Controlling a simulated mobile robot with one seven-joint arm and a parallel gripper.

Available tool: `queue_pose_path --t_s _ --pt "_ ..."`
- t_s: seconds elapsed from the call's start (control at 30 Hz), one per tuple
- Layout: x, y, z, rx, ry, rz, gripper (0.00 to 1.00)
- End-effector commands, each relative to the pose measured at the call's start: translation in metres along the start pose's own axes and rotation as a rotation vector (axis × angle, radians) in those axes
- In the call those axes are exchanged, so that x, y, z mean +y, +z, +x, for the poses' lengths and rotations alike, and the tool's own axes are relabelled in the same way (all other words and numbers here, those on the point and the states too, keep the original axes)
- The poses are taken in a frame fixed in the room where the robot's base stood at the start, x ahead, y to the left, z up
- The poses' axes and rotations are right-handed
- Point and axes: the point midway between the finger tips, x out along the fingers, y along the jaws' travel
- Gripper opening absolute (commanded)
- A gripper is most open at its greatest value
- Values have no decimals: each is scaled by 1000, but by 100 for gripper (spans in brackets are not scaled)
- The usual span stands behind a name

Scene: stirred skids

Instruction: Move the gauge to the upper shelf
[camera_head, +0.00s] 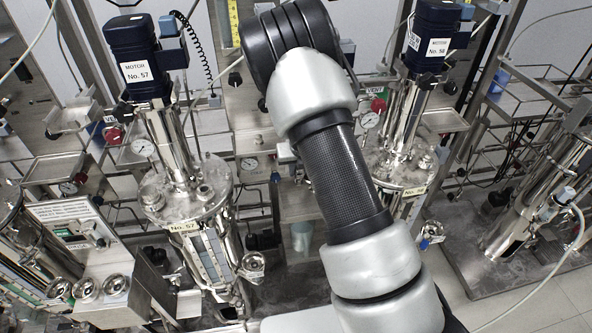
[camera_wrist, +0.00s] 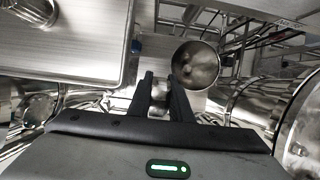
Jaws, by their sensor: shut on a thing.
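In the wrist view my gripper (camera_wrist: 162,80) is shut on a small pale metallic thing, taken to be the gauge (camera_wrist: 159,94). Only a little of it shows between the two black fingers, and its dial face cannot be made out. A round shiny metal piece (camera_wrist: 195,65) shows just beyond the right finger; I cannot tell whether it is joined to the held thing. A flat steel shelf or tray (camera_wrist: 65,58) with a raised edge lies at the upper left. In the head view my arm hides the gripper and what it holds.
The head view shows the steel vessel No. 57 (camera_head: 185,205) with its blue motor (camera_head: 135,60) at left, and motor No. 58 (camera_head: 432,35) at right. A wire-railed tray (camera_head: 535,95) stands at right. Pipes and hoses crowd the space.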

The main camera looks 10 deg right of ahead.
Motion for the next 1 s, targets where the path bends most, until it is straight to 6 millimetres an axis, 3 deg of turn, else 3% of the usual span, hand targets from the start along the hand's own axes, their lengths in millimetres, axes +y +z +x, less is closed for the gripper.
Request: queue_pose_path --t_s 0.27,0.7,1.0 --pt "0 -9 23 0 0 0 0" --pt "0 -32 78 -1 1 -1 0" --pt "0 -36 88 -1 0 -1 0"
